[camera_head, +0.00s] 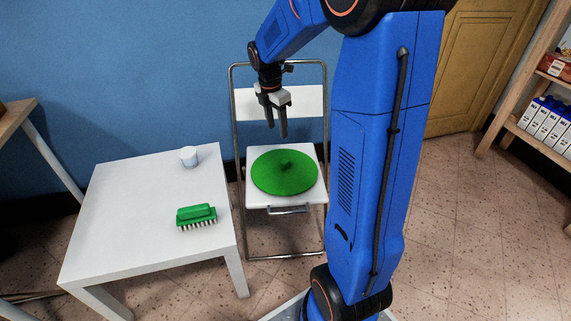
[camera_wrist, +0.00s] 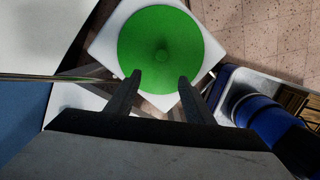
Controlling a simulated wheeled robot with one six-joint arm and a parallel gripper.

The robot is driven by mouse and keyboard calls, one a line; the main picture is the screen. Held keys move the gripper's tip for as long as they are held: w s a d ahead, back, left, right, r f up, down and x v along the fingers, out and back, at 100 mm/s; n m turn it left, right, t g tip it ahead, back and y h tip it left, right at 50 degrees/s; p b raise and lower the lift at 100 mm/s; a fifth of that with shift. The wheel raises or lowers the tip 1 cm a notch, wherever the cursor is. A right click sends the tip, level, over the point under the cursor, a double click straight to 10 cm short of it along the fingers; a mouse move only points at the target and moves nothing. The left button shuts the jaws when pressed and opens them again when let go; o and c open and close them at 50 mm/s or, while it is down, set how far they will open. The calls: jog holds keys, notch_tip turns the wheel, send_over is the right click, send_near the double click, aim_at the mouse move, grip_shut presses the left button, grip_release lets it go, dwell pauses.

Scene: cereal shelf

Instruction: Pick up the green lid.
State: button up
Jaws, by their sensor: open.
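The green lid (camera_head: 285,172) is a round disc with a small knob at its centre. It lies flat on the seat of a white folding chair (camera_head: 312,197). In the wrist view the lid (camera_wrist: 160,40) fills the upper middle, with its knob just beyond my fingertips. My gripper (camera_head: 276,134) points down above the lid, apart from it. In the wrist view the two fingers of my gripper (camera_wrist: 160,76) are spread with nothing between them.
The chair's metal frame and backrest (camera_head: 305,101) rise behind the lid. A wooden shelf (camera_head: 535,140) with cartons stands at far right.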

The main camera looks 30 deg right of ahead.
send_over(284, 162)
jog(key=a, duration=0.1)
notch_tip(284, 162, down, 12)
jog(key=shift+w+a+r, duration=0.1)
jog(key=shift+r, duration=0.05)
jog(key=shift+d+f, duration=0.2)
jog(key=shift+f, duration=0.65)
jog(key=shift+d+f, duration=0.2)
jog(key=shift+f, duration=0.7)
jog(key=shift+d+f, duration=0.2)
jog(key=shift+f, duration=0.65)
grip_shut()
